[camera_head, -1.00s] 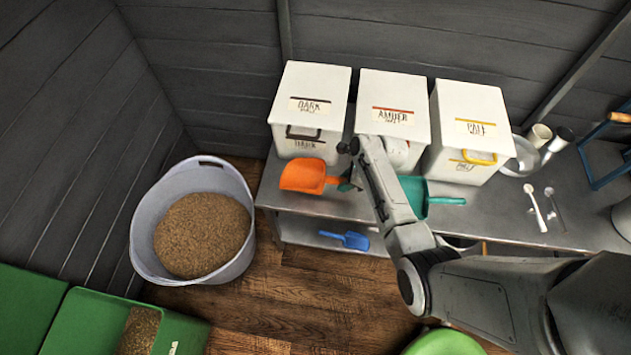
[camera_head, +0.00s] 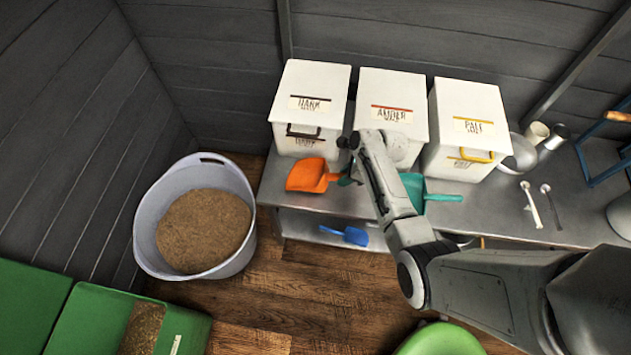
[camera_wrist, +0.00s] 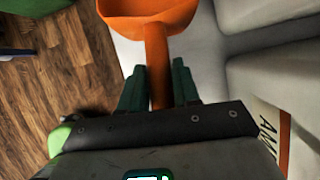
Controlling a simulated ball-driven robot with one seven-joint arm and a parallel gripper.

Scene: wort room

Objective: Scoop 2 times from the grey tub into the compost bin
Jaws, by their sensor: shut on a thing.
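The orange scoop (camera_head: 308,175) is in my gripper, above the left part of the steel bench; its bowl points left in the head view. In the wrist view its handle (camera_wrist: 156,55) runs between the two dark green fingers of my gripper (camera_wrist: 160,85), which is shut on it. The bowl looks empty in the head view. The grey tub (camera_head: 150,222), full of brown grain, stands on the floor to the left of the bench. A green bin (camera_head: 185,325) with brown material in it is at the lower left; I cannot tell whether it is the compost bin.
White bins marked dark (camera_head: 318,85), amber (camera_head: 392,90) and pale (camera_head: 468,100) line the back of the steel bench (camera_head: 490,215). A teal scoop (camera_head: 440,197) lies on it. A blue scoop (camera_head: 347,236) is on the lower shelf. Open wooden floor (camera_head: 310,300) lies in front.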

